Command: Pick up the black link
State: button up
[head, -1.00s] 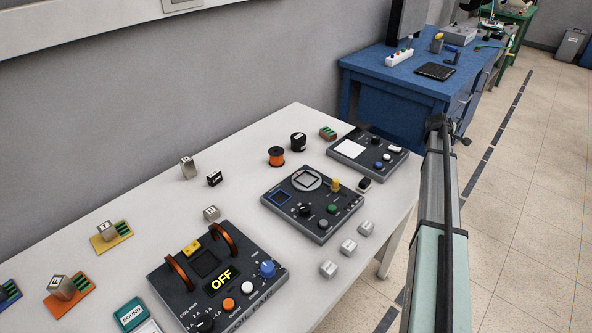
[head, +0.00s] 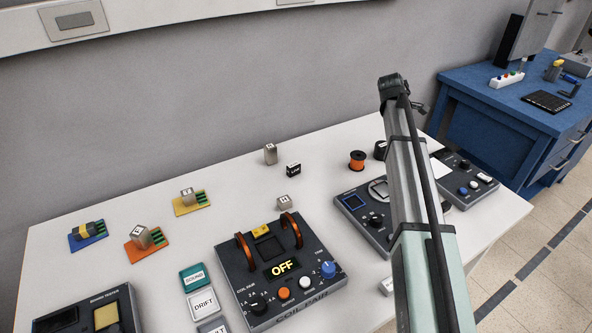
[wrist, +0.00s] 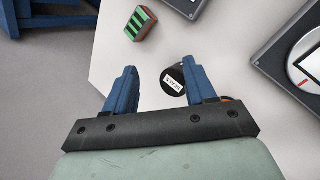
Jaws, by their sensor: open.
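My gripper (wrist: 159,64) is open and empty, with two blue fingers pointing down over the white table. A round black piece with a white label (wrist: 173,80) lies below, between the fingers and closer to the right one; the label is too small to read surely. In the head view this black piece (head: 380,149) is partly hidden by my arm, right of an orange spool (head: 357,160). A small black block with a white label (head: 293,170) also lies on the table, further left. I cannot tell which black piece is the link.
A green-and-orange block (wrist: 141,24) lies near the table edge. A dark dial panel (head: 352,207) and the coil pair box (head: 268,262) stand on the white table (head: 232,160). A metal block (head: 270,153) stands at the back. A blue bench (head: 497,120) is at right.

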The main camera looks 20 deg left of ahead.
jog(key=s+a+r+n, duration=0.1)
jog(key=s+a, duration=0.2)
jog(key=a, duration=0.4)
jog(key=s+a+r+n+y, duration=0.1)
jog(key=s+a+r, duration=0.15)
jog(key=a, duration=0.35)
jog(key=s+a+r+n, duration=0.1)
jog(key=s+a, duration=0.2)
jog(key=a, duration=0.4)
jog(key=n+g+y, duration=0.3)
jog(key=n+g, duration=0.2)
jog(key=n, duration=0.4)
send_over(293, 164)
notch_tip(293, 164, down, 5)
jog(key=f, duration=0.7)
jog(key=shift+s+d+f, duration=0.1)
jog(key=shift+s+f, duration=0.2)
jog(key=shift+s, duration=0.1)
jog(key=shift+w+f, duration=0.15)
jog(key=shift+f, duration=1.3)
jog(key=shift+w+f, duration=0.15)
jog(key=shift+f, duration=1.25)
grip_shut()
